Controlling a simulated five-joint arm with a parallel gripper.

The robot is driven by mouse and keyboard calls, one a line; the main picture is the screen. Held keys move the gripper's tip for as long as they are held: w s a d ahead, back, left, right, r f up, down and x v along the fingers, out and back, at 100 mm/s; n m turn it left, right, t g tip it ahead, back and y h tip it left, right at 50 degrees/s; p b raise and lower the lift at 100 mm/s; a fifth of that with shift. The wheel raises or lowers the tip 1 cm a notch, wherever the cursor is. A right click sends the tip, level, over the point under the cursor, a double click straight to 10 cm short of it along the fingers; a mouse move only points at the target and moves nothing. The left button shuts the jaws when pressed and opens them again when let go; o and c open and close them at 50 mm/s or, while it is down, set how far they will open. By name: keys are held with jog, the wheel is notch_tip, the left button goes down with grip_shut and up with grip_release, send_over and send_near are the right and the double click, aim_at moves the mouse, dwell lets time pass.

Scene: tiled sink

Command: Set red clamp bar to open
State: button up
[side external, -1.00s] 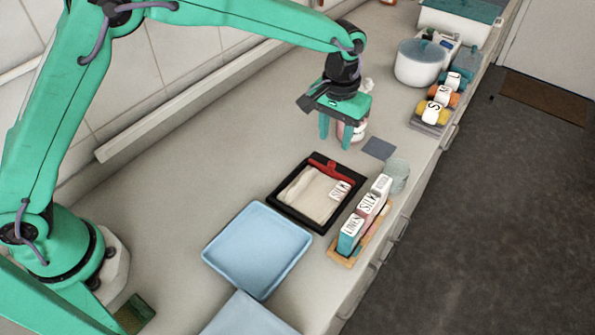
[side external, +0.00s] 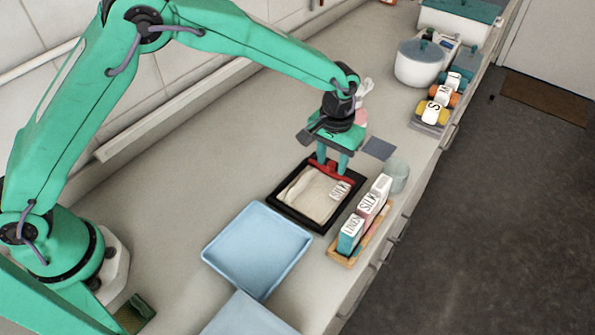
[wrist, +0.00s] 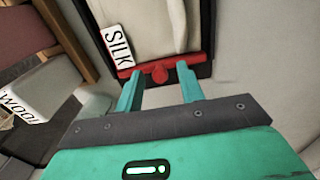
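The red clamp bar (side external: 346,177) lies across the far end of a black tray (side external: 277,200) holding a cream cloth (side external: 310,194) with a SILK tag (side external: 340,189). In the wrist view the red bar (wrist: 205,64) runs across the tray end and has a round knob in its middle. My gripper (side external: 332,167) points down at the bar and partly hides it. In the wrist view my gripper (wrist: 160,72) is open, with its fingertips apart on either side of the knob. I cannot tell whether they touch the bar.
A blue tray (side external: 257,249) stands left of the black tray. A wooden rack (side external: 357,244) with several labelled blocks stands to the right, near the counter edge. A grey pad (side external: 379,148) and a pale round container (side external: 396,176) lie beyond. The counter left of my gripper is clear.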

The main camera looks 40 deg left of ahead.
jog(key=shift+c, duration=0.5)
grip_shut()
jog(key=shift+w, duration=1.8)
jog(key=shift+o, duration=0.5)
grip_release()
jog(key=shift+r, duration=0.15)
